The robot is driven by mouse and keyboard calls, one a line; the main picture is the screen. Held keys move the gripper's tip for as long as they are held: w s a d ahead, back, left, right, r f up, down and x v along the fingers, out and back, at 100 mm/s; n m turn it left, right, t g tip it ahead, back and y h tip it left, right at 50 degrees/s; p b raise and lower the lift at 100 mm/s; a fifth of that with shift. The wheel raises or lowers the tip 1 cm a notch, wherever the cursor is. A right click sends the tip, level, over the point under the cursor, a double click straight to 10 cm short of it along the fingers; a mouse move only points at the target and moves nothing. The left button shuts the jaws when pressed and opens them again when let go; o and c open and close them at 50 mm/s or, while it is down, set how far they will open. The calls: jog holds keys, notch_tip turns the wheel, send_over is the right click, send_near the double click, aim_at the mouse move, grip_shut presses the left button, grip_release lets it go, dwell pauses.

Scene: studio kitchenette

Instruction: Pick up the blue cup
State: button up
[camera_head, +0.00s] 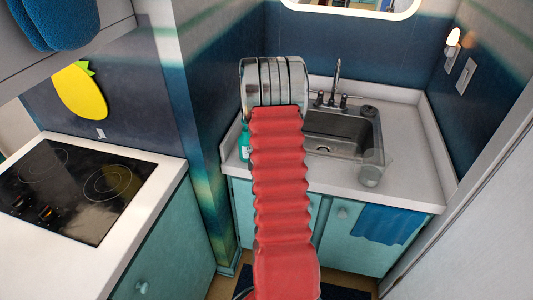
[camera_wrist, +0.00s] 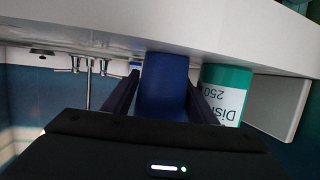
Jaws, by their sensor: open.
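In the wrist view, which looks upside down, the blue cup (camera_wrist: 163,84) stands on the white counter (camera_wrist: 215,40) between the two dark fingers of my gripper (camera_wrist: 164,78). The fingers are open, one on each side of the cup with a small gap showing. The cup's near part is hidden behind the gripper body. In the head view my red arm and its metal wrist hide the cup and the gripper.
A green dish soap bottle (camera_wrist: 228,92) stands close beside one finger; it also shows in the head view (camera_head: 244,141). The faucet (camera_head: 336,85) and sink (camera_head: 340,133) are right of my arm. A clear glass (camera_head: 371,172) stands near the sink's front corner.

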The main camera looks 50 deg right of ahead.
jog(key=shift+w+d+f, duration=0.15)
jog(key=shift+w+d, duration=0.15)
jog(key=shift+w, duration=0.1)
jog(key=c, duration=0.8)
